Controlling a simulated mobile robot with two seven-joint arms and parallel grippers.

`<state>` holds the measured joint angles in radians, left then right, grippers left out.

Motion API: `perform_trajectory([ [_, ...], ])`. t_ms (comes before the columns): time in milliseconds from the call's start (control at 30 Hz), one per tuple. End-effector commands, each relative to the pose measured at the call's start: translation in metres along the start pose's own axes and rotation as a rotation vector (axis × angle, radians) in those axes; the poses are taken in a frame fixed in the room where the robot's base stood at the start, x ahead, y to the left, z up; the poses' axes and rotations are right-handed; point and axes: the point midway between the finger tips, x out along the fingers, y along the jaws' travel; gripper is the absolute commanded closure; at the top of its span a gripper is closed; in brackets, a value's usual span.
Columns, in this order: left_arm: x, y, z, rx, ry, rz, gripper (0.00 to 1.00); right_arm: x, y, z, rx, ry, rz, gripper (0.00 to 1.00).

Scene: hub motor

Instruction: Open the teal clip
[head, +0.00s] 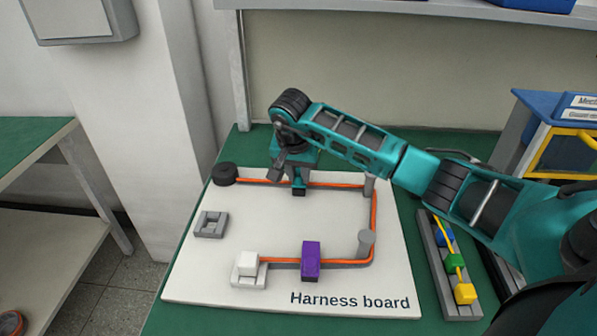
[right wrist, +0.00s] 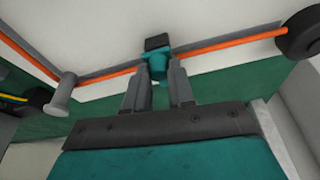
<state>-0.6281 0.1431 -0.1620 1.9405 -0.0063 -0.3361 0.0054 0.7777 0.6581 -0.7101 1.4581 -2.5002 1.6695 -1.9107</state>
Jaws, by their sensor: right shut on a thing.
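The teal clip (head: 299,191) sits on the upper run of the orange cable (head: 335,186) on the white harness board (head: 290,225). In the right wrist view the clip (right wrist: 156,66) is teal with a dark block behind it, and the cable runs out on both sides. My right gripper (right wrist: 159,78) is shut on the clip, with one finger on each side. In the head view the gripper (head: 298,178) reaches down from above and partly hides the clip. I cannot tell whether the clip's lid is up or down. My left gripper is not in view.
A purple clip (head: 311,261) sits on the lower cable run. A white connector (head: 248,263) is in a grey holder at the lower left; another grey holder (head: 210,225) is empty. A black disc (head: 224,174) and grey posts (head: 366,243) stand along the cable. A parts rail (head: 447,268) lies at right.

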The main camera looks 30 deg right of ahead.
Motion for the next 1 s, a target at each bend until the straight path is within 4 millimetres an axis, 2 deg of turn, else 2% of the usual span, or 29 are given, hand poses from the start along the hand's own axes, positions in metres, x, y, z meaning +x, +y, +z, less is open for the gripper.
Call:
perform_trajectory([
  [200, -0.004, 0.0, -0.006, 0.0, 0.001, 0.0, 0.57, -0.008, -0.001, -0.013, -0.001, -0.147, 0.023, 1.0],
  [500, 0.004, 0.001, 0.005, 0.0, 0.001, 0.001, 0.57, -0.01, -0.004, -0.024, -0.013, -0.34, 0.049, 1.0],
  [800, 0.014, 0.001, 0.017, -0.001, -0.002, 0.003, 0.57, -0.012, -0.004, -0.032, -0.021, -0.455, 0.065, 1.0],
  [1000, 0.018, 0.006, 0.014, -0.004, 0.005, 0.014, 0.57, -0.013, -0.004, -0.035, -0.024, -0.497, 0.073, 1.0],
])
